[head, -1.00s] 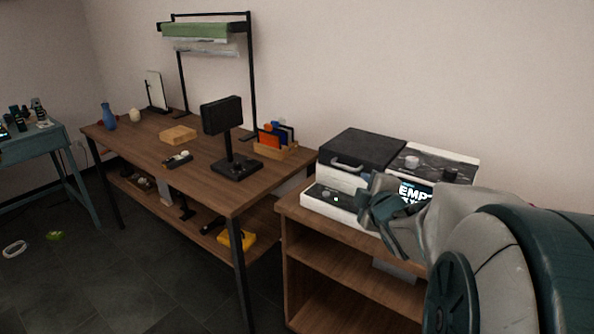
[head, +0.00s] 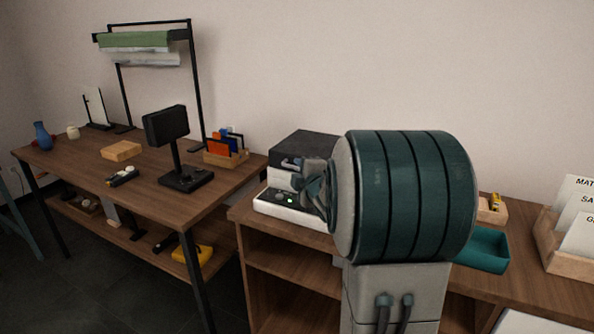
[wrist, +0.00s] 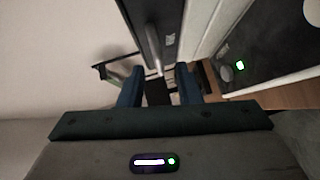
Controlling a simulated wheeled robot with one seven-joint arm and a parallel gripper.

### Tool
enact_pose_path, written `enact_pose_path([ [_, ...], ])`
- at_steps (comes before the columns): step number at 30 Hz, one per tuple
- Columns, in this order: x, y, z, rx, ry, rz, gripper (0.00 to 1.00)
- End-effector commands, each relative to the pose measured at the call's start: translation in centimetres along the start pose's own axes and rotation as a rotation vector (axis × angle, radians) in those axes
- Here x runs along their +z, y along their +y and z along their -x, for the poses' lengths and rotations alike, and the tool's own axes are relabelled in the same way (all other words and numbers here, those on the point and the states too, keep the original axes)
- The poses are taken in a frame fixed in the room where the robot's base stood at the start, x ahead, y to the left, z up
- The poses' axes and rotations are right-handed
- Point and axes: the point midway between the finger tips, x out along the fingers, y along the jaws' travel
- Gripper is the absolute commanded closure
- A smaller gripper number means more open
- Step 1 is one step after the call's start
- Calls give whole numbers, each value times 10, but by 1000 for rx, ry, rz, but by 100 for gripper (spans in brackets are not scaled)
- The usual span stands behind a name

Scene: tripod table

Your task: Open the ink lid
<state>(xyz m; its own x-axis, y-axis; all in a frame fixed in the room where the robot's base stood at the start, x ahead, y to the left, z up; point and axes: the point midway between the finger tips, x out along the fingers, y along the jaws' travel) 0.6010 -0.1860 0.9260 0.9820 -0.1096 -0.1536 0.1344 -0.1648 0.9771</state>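The machine has a dark lid (head: 303,146) with a grey handle (head: 289,163) on its front. The lid looks shut. A white front panel (head: 285,208) with a green light sits below it. My gripper (head: 313,184) is at the machine's front, just right of the handle in the head view. In the wrist view my gripper (wrist: 158,70) has its two blue fingers apart. The handle (wrist: 153,48) lies in line with the gap between them; whether it is touched I cannot tell. My arm hides the machine's right part and its screen.
The machine stands on a wooden shelf unit (head: 258,228). A teal tray (head: 484,250) and a card holder (head: 566,258) are to the right. A wooden table (head: 160,198) with a black monitor stand (head: 187,179) is at left. Dark floor (head: 100,290) shows in front.

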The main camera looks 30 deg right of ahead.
Motion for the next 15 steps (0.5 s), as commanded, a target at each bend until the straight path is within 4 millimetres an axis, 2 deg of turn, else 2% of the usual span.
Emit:
enact_pose_path([
  [6,0,0,-20,0,1,0,69],
  [15,0,0,-23,0,0,-1,69],
])
